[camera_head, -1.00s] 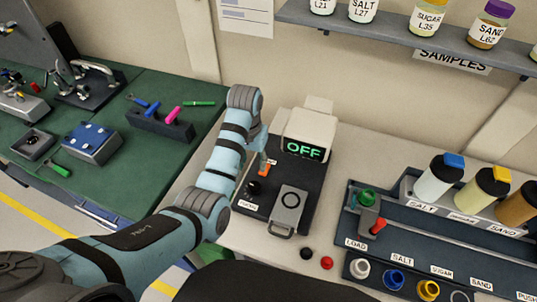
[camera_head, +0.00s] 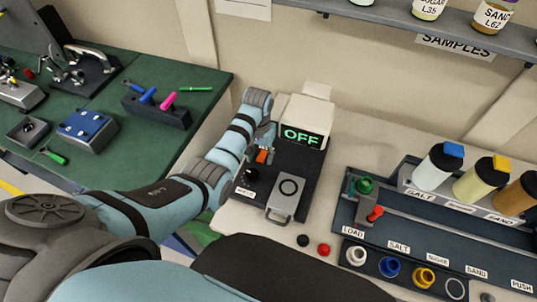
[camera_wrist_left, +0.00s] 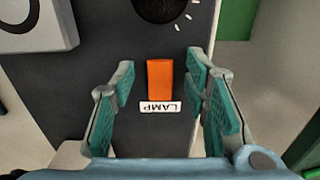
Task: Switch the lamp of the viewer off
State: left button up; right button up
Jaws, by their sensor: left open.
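The viewer (camera_head: 305,165) is a dark box on the light bench with a display (camera_head: 303,136) that reads OFF in green. Its orange lamp switch (camera_head: 262,156) shows by my left gripper. In the left wrist view the orange switch (camera_wrist_left: 160,79) stands above a LAMP label (camera_wrist_left: 160,107), between the two fingers and apart from both. My left gripper (camera_wrist_left: 160,105) is open around the switch, with teal pads on each side. In the head view the left gripper (camera_head: 266,142) is partly hidden by its own wrist. My right gripper is not in view.
A black knob (camera_head: 250,176) and a handled plate (camera_head: 287,197) are on the viewer. A black and a red button (camera_head: 323,250) are in front. The sample station (camera_head: 390,215) with jars stands right; a green-topped bench with tools (camera_head: 170,130) lies left.

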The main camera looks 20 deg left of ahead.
pick_arm(q)
jog(key=shift+s+f, duration=0.15)
jog(key=shift+s, duration=0.05)
grip_shut()
jog(key=shift+w+f+g+b, duration=0.2)
jog(key=shift+w+g+b, duration=0.2)
jog(key=shift+g+b, duration=0.45)
jog(key=shift+r+b, duration=0.1)
jog(key=shift+b, duration=0.3)
jog(key=shift+s+r, duration=0.15)
jog(key=shift+r, duration=0.1)
grip_release()
